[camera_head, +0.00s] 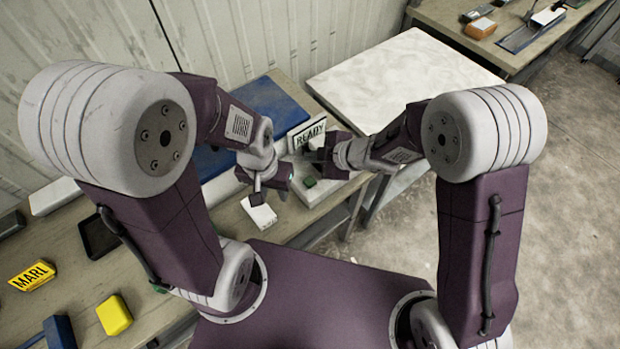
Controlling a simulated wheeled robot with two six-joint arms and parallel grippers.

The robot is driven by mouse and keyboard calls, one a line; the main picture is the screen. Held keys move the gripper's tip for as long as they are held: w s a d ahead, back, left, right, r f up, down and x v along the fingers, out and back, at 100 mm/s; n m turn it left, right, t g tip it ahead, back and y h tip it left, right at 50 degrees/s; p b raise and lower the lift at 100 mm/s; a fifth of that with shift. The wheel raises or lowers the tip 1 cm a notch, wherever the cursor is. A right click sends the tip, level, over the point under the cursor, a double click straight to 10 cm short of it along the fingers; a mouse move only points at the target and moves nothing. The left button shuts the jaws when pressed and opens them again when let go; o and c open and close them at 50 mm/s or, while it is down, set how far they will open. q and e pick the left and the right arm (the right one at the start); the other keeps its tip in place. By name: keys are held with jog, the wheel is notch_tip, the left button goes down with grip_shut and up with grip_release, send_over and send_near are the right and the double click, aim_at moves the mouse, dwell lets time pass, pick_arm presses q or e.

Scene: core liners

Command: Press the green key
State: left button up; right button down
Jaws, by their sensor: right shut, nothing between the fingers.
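The green key (309,183) is a small dark green block on a pale grey device (325,188) on the bench. A white sign reading READY (310,134) stands at the back of this device. My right gripper (314,156) is shut and empty, over the device in front of the sign and just above the green key in the picture. I cannot tell its height or whether it touches anything. My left gripper (268,190) is left of the device, over a small white block (260,216). Its fingers are too small and dark to tell whether they are open.
A pale marbled tabletop (400,80) is behind, clear. A black tray (97,236), a yellow MARL block (32,275) and a yellow box (114,315) are on the left bench. Another bench (450,18) is at the upper right.

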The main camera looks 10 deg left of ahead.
jog(key=b, duration=0.7)
send_over(313, 183)
notch_tip(313, 183, down, 8)
jog(key=shift+w+a+r, duration=0.15)
jog(key=shift+r, duration=0.1)
jog(key=shift+f+b, duration=0.5)
jog(key=shift+b, duration=0.15)
dwell(0.7)
jog(key=shift+f, duration=0.4)
jog(key=shift+f+b, duration=0.5)
jog(key=shift+b, duration=0.2)
dwell(0.3)
jog(key=shift+r, duration=0.1)
jog(key=shift+r+p, duration=0.85)
jog(key=shift+p, duration=0.15)
